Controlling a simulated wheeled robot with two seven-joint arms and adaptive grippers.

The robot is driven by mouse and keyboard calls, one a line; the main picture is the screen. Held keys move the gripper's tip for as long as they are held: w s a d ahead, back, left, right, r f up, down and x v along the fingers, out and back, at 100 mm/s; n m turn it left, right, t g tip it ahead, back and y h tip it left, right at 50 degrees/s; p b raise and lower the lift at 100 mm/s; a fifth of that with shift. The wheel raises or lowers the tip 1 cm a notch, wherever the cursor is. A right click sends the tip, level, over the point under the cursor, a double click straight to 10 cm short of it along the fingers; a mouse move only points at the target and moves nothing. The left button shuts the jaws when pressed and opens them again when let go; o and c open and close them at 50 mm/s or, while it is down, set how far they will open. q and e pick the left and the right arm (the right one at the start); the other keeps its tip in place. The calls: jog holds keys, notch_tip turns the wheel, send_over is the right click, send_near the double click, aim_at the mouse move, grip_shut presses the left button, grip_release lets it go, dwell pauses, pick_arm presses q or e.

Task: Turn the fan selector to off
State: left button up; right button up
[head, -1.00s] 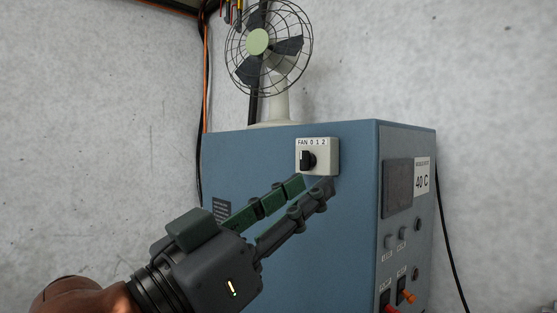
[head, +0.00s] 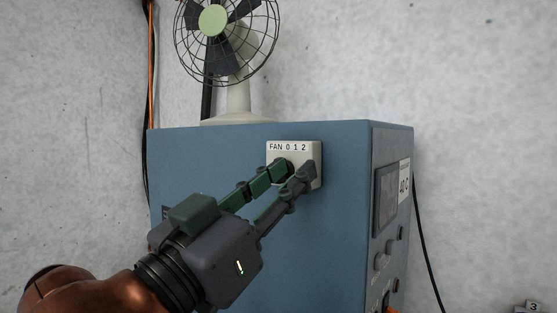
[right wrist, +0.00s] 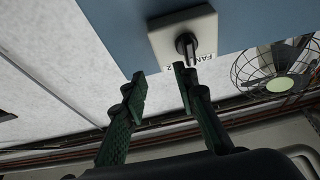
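The fan selector is a pale box (head: 273,160) marked "FAN 0 1 2" on the front of the blue cabinet. Its black knob (right wrist: 187,45) shows in the right wrist view; in the head view the fingertips mostly cover it. I cannot tell which number it points at. My right gripper (head: 296,170) reaches up to the box, fingertips over its lower part. In the right wrist view the right gripper (right wrist: 160,72) is open with an empty gap, and the knob is just beyond the right-hand fingertip; contact is unclear. My left gripper is out of view.
A caged desk fan (head: 226,35) stands on top of the blue cabinet (head: 340,230). The cabinet's right side carries a dark display (head: 386,198), a "40 C" label (head: 404,182) and several controls. Cables hang behind both sides.

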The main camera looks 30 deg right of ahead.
jog(key=shift+w+d+r, duration=0.15)
jog(key=shift+w, duration=0.2)
jog(key=shift+w+d+r, duration=0.15)
jog(key=shift+w, duration=0.2)
jog(key=shift+n, duration=0.3)
jog(key=w, duration=0.2)
jog(key=w+f, duration=0.1)
jog(key=w, duration=0.1)
jog(key=shift+o, duration=1.1)
jog(key=shift+w+f, duration=0.1)
jog(key=shift+w, duration=0.4)
jog(key=shift+s, duration=0.6)
jog(key=c, duration=0.3)
jog(key=shift+s+d+r, duration=0.1)
jog(key=shift+s+r, duration=0.1)
jog(key=shift+s, duration=0.05)
jog(key=shift+c, duration=1)
grip_shut()
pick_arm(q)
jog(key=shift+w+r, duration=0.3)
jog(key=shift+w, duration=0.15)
pick_arm(e)
jog(key=shift+r, duration=0.1)
